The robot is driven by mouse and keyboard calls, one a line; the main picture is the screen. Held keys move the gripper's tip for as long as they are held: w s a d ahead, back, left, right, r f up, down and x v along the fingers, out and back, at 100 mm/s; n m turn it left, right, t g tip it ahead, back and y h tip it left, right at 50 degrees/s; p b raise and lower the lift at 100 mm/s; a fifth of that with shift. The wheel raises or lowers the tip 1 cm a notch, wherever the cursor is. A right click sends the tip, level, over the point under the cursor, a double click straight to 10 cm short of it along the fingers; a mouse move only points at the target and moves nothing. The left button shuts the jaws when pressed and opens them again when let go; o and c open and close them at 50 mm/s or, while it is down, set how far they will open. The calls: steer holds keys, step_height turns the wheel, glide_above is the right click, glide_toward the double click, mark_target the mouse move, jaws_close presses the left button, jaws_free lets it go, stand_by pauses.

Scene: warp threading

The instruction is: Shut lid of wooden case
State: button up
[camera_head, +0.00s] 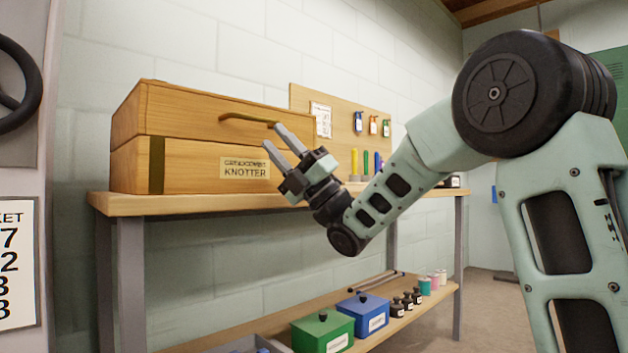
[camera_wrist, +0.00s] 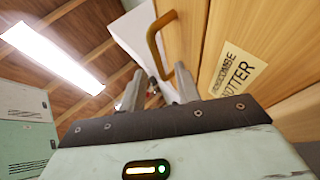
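The wooden case (camera_head: 190,165) stands on the upper shelf of the bench, with a label reading "KNOTTER" on its front. Its lid (camera_head: 190,108) lies down over the base, with only a thin seam between them. A curved handle (camera_head: 245,119) sits on the lid's front. My gripper (camera_head: 271,135) is in front of the case's right part, just below and right of the handle. Its two fingers are apart with nothing between them. In the wrist view, the handle (camera_wrist: 155,45) shows just past the fingertips (camera_wrist: 158,82); I cannot tell whether they touch it.
The wooden bench top (camera_head: 150,203) carries the case, with several coloured tools (camera_head: 366,162) behind my gripper. A pegboard (camera_head: 345,110) stands behind. The lower shelf holds a green box (camera_head: 322,333), a blue box (camera_head: 363,316) and small bottles. Open space lies before the bench.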

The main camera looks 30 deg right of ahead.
steer(key=b+v, duration=0.1)
steer(key=v, duration=1.1)
steer(key=shift+w, duration=0.1)
